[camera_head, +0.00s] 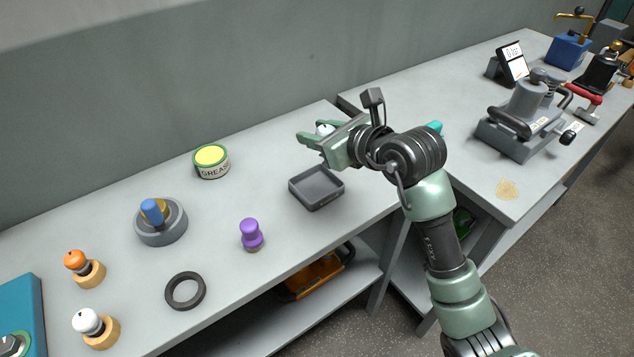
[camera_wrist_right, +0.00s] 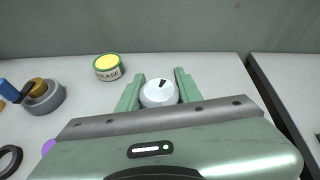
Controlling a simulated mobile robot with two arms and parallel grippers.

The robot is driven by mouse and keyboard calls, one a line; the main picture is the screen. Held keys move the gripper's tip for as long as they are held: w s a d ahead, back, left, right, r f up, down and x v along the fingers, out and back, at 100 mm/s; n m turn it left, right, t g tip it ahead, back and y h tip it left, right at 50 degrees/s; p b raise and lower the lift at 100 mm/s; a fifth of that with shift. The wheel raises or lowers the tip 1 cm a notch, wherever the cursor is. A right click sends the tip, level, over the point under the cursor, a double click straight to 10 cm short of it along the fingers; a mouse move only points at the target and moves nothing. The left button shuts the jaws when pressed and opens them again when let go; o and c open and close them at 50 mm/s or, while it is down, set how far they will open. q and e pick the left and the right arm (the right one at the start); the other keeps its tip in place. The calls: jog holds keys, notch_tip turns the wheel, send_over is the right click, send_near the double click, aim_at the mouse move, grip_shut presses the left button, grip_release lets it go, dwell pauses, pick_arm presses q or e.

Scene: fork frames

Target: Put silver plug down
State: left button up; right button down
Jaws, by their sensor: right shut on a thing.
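The silver plug (camera_head: 325,129), with a round whitish top, is between the fingers of my right gripper (camera_head: 316,134). The gripper is shut on it and holds it beyond the grey tray, above the back part of the left bench. In the right wrist view the plug (camera_wrist_right: 158,94) shows its pale round top with a dark mark, between the two green fingers (camera_wrist_right: 159,82). Its lower part is hidden by the gripper. My left gripper is not in view.
A grey square tray (camera_head: 316,201) looks empty. Around it stand a grease tin (camera_head: 211,161), a purple plug (camera_head: 251,234), a black ring (camera_head: 186,291) and a grey round holder (camera_head: 161,231) with a blue-topped part. Orange (camera_head: 76,260) and white (camera_head: 88,322) knobs sit in wooden rings.

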notch_tip(320, 180, down, 13)
jog(key=shift+f, duration=0.2)
dwell(0.3)
jog(key=shift+f, duration=0.15)
jog(key=c, duration=1.2)
grip_release()
jog(key=shift+c, duration=0.2)
jog(key=v, duration=1.2)
jog(key=shift+b, duration=0.3)
